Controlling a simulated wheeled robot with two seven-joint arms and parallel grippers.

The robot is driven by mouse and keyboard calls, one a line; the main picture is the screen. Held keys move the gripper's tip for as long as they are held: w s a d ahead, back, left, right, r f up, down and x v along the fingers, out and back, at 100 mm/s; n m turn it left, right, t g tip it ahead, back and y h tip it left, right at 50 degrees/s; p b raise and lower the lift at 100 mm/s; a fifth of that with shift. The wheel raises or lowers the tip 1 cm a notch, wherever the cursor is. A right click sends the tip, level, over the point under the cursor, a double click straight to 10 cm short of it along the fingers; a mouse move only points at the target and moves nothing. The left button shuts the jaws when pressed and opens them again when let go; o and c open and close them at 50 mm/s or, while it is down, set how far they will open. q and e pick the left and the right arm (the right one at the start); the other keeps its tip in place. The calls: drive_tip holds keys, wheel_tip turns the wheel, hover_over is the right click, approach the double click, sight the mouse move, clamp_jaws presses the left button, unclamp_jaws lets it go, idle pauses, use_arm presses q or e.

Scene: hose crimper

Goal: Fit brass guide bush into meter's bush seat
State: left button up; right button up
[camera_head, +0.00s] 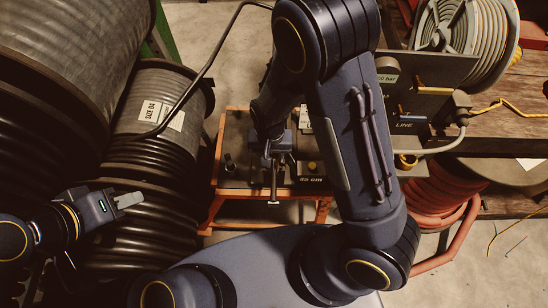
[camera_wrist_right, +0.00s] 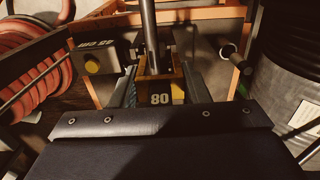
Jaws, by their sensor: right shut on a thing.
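My right gripper (camera_wrist_right: 158,94) is shut on a brass-coloured piece marked 80 (camera_wrist_right: 160,86); I cannot tell whether this is the guide bush. In the head view the right gripper (camera_head: 275,155) is over the bench, partly hidden by its arm. A grey metal rod (camera_head: 274,185) shows at the gripper and also in the right wrist view (camera_wrist_right: 148,30). A dark box marked 85 CM (camera_head: 312,180) with a yellow knob stands beside it. I cannot make out the meter's bush seat.
The bench has an orange frame (camera_head: 232,192). A short dark post (camera_head: 230,163) stands at its left. Large black hose reels (camera_head: 160,120) fill the left side. A red hose coil (camera_head: 435,195) and a panel marked LINE (camera_head: 415,113) are at the right.

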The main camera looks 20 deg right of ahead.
sight(274, 163)
drive_tip(key=shift+w+d+f, duration=0.3)
drive_tip(key=shift+d+f, duration=0.15)
drive_tip(key=shift+f, duration=0.2)
drive_tip(key=shift+w+d+f+p, duration=0.1)
drive_tip(key=shift+f+p, duration=0.15)
drive_tip(key=shift+f, duration=0.7)
drive_tip(key=shift+w+d+f+p, duration=0.1)
drive_tip(key=shift+f+p, duration=0.15)
drive_tip(key=shift+f, duration=0.65)
drive_tip(key=shift+s, duration=0.1)
drive_tip(key=o, duration=1)
wheel_tip(274, 163, up, 12)
drive_tip(key=shift+r+b, duration=0.1)
drive_tip(key=shift+b, duration=0.3)
